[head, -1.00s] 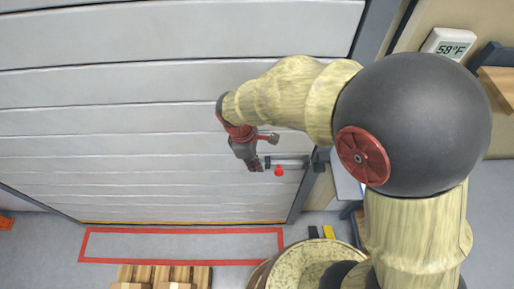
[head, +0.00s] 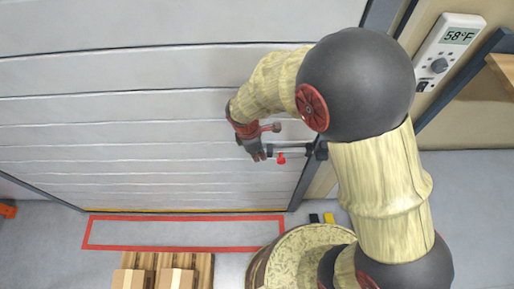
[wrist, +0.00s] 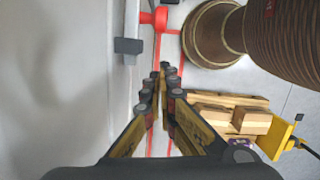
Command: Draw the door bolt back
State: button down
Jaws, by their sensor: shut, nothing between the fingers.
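The door bolt (head: 292,148) is a silver bar in dark brackets, low on the right side of the pale panelled door (head: 150,110). Its red knob (head: 281,158) hangs just below the bar. The wrist view shows the bar (wrist: 131,18), a dark bracket (wrist: 128,46) and the red knob (wrist: 155,17) near the top. My gripper (head: 259,156) is shut and empty, just left of the knob and near the bar's left bracket.
A dark catch (head: 321,150) sits at the door's right edge. A pallet with boxes (head: 165,270) is at the bottom. A red outlined rectangle (head: 185,229) marks clear floor. A thermometer box (head: 450,50) hangs on the right wall.

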jog(key=shift+w+d+f, duration=0.1)
jog(key=shift+d+f, duration=0.55)
jog(key=shift+d, duration=0.3)
jog(key=shift+w+d+f, duration=0.1)
jog(key=shift+d+f, duration=0.5)
jog(key=shift+d, duration=0.3)
jog(key=shift+d+f+p, duration=0.2)
jog(key=shift+d+p, duration=0.1)
jog(key=shift+d, duration=0.35)
jog(key=shift+a+r, duration=0.1)
jog(key=a+r+p, duration=0.1)
jog(key=a+r, duration=0.4)
jog(key=r, duration=0.6)
jog(key=shift+s+a+r+p, duration=0.15)
jog(key=shift+s+r+p, duration=0.1)
jog(key=shift+p, duration=0.1)
